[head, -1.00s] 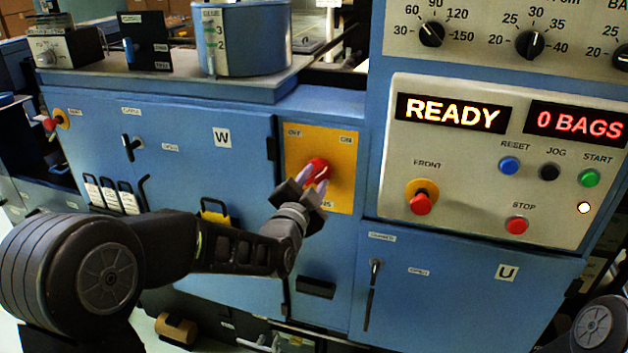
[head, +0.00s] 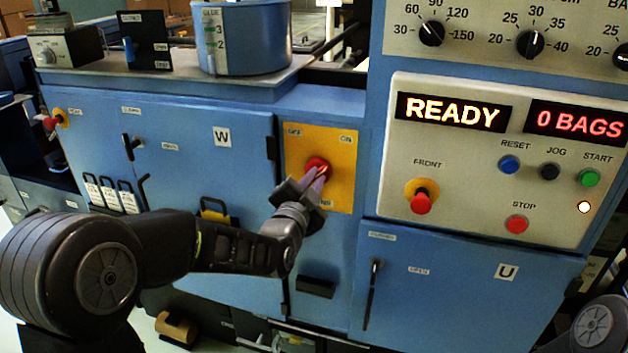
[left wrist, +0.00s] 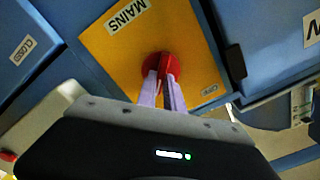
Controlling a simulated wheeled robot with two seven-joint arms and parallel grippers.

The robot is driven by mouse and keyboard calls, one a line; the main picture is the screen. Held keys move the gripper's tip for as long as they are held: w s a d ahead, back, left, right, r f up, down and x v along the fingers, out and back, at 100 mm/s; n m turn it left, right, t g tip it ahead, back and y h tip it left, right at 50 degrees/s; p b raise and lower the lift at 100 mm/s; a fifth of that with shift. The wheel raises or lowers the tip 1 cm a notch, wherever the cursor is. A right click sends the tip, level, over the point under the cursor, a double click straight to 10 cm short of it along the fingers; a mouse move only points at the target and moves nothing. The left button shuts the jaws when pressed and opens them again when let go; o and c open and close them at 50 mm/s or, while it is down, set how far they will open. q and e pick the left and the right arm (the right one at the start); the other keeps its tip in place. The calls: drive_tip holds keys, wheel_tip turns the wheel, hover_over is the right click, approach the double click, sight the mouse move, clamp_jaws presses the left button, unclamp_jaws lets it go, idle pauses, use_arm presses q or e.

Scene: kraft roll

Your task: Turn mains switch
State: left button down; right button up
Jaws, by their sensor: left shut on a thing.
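The mains switch is a red rotary knob (head: 317,164) on a yellow plate (head: 340,190), with OFF marked at the plate's upper left and ON at its upper right. My left gripper (head: 318,180) is at the knob with its pale fingers shut on it, and hides part of the knob in the head view. In the left wrist view the two fingers (left wrist: 163,90) close on the handle of the red knob (left wrist: 166,66), beside the MAINS label. My right gripper is not in view.
A control panel (head: 470,235) to the right reads READY and 0 BAGS, with a white lamp (head: 584,207) lit. A red front stop button (head: 421,203) sticks out there.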

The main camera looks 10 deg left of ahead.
use_arm(q)
drive_tip(key=shift+f+n+b, duration=0.2)
drive_tip(key=shift+n+b, duration=0.6)
drive_tip(key=shift+b, duration=0.3)
drive_tip(key=shift+a+r+n+b, duration=0.1)
drive_tip(key=shift+a+n+b, duration=0.05)
drive_tip(key=shift+n+b, duration=2.45)
drive_tip(key=shift+a+f+n+b, duration=0.1)
drive_tip(key=shift+a+n+b, duration=0.05)
drive_tip(key=shift+n+b, duration=2.45)
drive_tip(key=shift+a+r+n+b, duration=0.1)
drive_tip(key=shift+a+n+b, duration=0.05)
drive_tip(key=shift+n+b, duration=2.45)
drive_tip(key=shift+n+p, duration=0.35)
drive_tip(key=shift+n, duration=0.15)
drive_tip(key=c, duration=1.5)
unclamp_jaws()
drive_tip(key=shift+o, duration=0.2)
drive_tip(key=shift+r, duration=0.1)
